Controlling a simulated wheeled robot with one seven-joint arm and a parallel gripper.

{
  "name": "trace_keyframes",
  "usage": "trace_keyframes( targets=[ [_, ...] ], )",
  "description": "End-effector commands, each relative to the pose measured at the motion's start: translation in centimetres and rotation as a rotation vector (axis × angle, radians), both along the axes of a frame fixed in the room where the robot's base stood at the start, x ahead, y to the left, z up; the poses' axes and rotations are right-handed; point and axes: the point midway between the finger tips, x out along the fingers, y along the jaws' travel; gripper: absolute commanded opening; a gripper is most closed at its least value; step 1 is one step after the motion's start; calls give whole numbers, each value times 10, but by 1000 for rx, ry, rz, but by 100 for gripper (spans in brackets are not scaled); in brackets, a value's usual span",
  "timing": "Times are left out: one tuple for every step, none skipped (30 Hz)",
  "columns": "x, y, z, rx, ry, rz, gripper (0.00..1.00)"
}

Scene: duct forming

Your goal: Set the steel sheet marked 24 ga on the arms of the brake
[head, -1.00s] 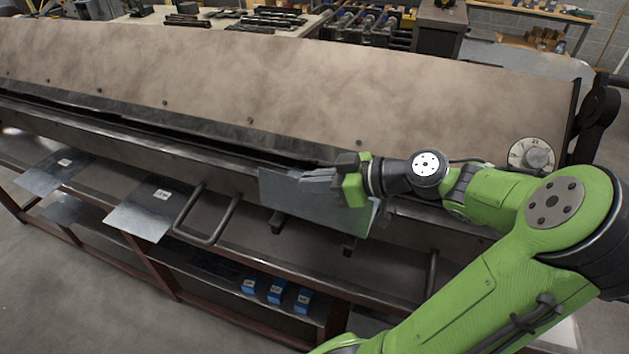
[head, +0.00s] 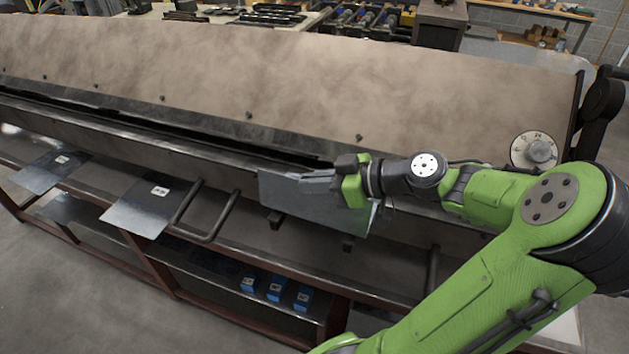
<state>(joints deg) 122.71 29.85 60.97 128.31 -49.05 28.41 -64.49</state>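My gripper (head: 338,178) is at the front of the brake, at the right of the middle. It is shut on a grey steel sheet (head: 305,208), which lies tilted just above or on short dark arms (head: 277,220) that jut from the brake (head: 300,95). I cannot tell whether the sheet touches them. No mark shows on the held sheet; the fingers cover part of its top. Two other sheets with white labels lie to the left: one nearer (head: 140,208) and one farther left (head: 50,170). Their labels are too small to read.
A bent bar handle (head: 208,222) stands out from the brake between the held sheet and the labelled sheets. Blue boxes (head: 275,288) sit on the lower shelf. A round dial (head: 536,151) is at the brake's right end. Grey floor is clear at lower left.

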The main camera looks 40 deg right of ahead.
Motion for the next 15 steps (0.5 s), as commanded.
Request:
trace_keyframes(
  targets=[
    [0, 0, 1, 0, -1, 0, 15],
    [0, 0, 1, 0, -1, 0, 19],
    [0, 0, 0, 0, -1, 0, 26],
    [0, 0, 0, 0, -1, 0, 30],
    [0, 0, 0, -1, 0, 0, 35],
    [0, 0, 0, -1, 0, 0, 37],
    [0, 0, 0, -1, 0, 0, 37],
    [0, 0, 0, 0, 0, 0, 37],
    [0, 0, 0, 0, 0, 0, 37],
    [0, 0, 0, 0, 0, 0, 37],
    [0, 0, 0, 0, 0, 0, 37],
    [0, 0, 0, 1, 2, -1, 37],
    [0, 0, 0, 1, 2, -1, 37],
    [0, 0, 0, 1, 2, -1, 37],
    [0, 0, 0, 1, 2, -1, 37]
  ],
)
